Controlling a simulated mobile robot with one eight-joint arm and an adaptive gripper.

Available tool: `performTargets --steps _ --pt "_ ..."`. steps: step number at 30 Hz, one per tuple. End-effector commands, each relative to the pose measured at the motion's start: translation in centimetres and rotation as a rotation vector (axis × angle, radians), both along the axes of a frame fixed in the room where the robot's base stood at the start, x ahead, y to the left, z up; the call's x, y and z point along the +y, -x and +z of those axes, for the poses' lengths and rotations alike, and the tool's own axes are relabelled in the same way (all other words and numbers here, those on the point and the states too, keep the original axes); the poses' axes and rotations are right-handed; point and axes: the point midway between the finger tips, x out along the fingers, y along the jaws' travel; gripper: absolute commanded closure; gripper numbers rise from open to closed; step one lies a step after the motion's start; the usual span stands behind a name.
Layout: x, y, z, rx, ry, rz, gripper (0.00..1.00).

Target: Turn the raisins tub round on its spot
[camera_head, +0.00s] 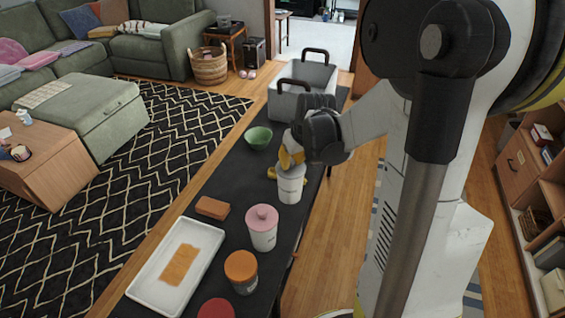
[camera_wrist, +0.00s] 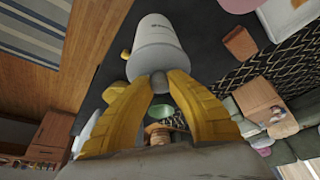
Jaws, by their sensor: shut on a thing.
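A white tub with a pale lid (camera_head: 290,187) stands upright on the black table, towards its right edge. The wrist view shows the same tub (camera_wrist: 157,48) close up, with small dark print on its side that is too small to read. My gripper (camera_head: 291,164) is above it, yellow fingers pointing down. In the wrist view my gripper (camera_wrist: 160,80) is shut on the small grey knob at the tub's lid. I cannot tell from the print which tub is the raisins tub.
A pink-lidded tub (camera_head: 262,230), an orange-lidded tub (camera_head: 241,272) and a red lid (camera_head: 216,309) are nearer. A yellow object (camera_head: 271,174) lies just behind the held tub. A green bowl (camera_head: 258,137), brown block (camera_head: 212,208), white tray (camera_head: 143,293) and grey crate (camera_head: 318,76) share the black table (camera_head: 222,180).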

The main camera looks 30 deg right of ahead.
Motion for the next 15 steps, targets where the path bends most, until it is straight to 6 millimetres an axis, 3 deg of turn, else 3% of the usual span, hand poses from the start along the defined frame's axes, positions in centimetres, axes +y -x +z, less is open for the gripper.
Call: performTargets --steps 9,15 --pt "-4.8 3.7 3.9 -0.001 0.001 -0.005 1.00" --pt "-6.4 5.0 5.0 0.000 0.001 0.012 1.00"
